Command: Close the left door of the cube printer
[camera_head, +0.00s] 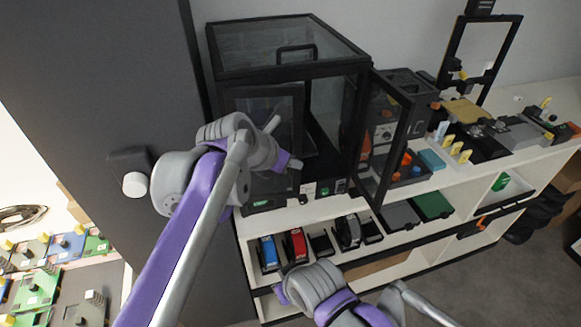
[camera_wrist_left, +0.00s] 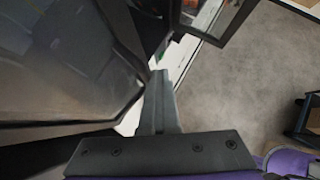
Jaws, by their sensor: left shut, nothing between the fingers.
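The cube printer (camera_head: 288,72) is a black-framed glass box on the shelf top. Its left door (camera_head: 262,100) is a dark glass panel at the left half of the front, close to the frame; my arm hides part of it and its exact angle is unclear. A large dark glass panel, apparently this door, fills the left of the left wrist view (camera_wrist_left: 60,70). The right door (camera_head: 384,150) stands swung outward. My left gripper (camera_head: 297,164) is shut and empty in front of the left door's lower right part; its fingers show in the wrist view (camera_wrist_left: 161,75). My right gripper is not visible.
A tall dark panel (camera_head: 110,75) stands left of the printer. A dark machine (camera_head: 410,90) and several small parts crowd the shelf top (camera_head: 520,165) to the right. Bins with red and blue items are below. Bare floor (camera_wrist_left: 250,85) lies in front.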

